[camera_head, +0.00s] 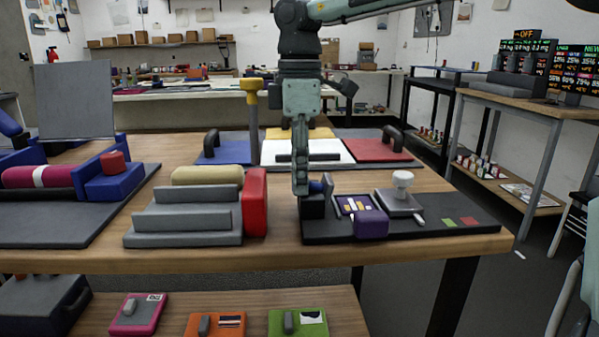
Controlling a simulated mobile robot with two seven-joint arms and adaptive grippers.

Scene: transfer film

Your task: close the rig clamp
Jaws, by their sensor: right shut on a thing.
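My right gripper (304,188) comes down from above at the left end of the dark rig base (440,226) on the wooden table. Its fingers are shut on a small blue part (316,187) beside a black block (313,207); the fingers hide much of this part. I take the blue part to be the clamp's handle, but cannot tell the clamp's angle. Right of it on the base are a small framed film piece (353,205), a purple block (371,225) and a grey plate with a white knob (403,180). My left gripper is not in view.
Left of the rig stand a grey stepped block with a red side (254,203) and a yellow-topped post (252,100). Blue (226,153), white (330,150) and red (375,150) panels lie behind. A lower shelf (170,305) holds coloured plates.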

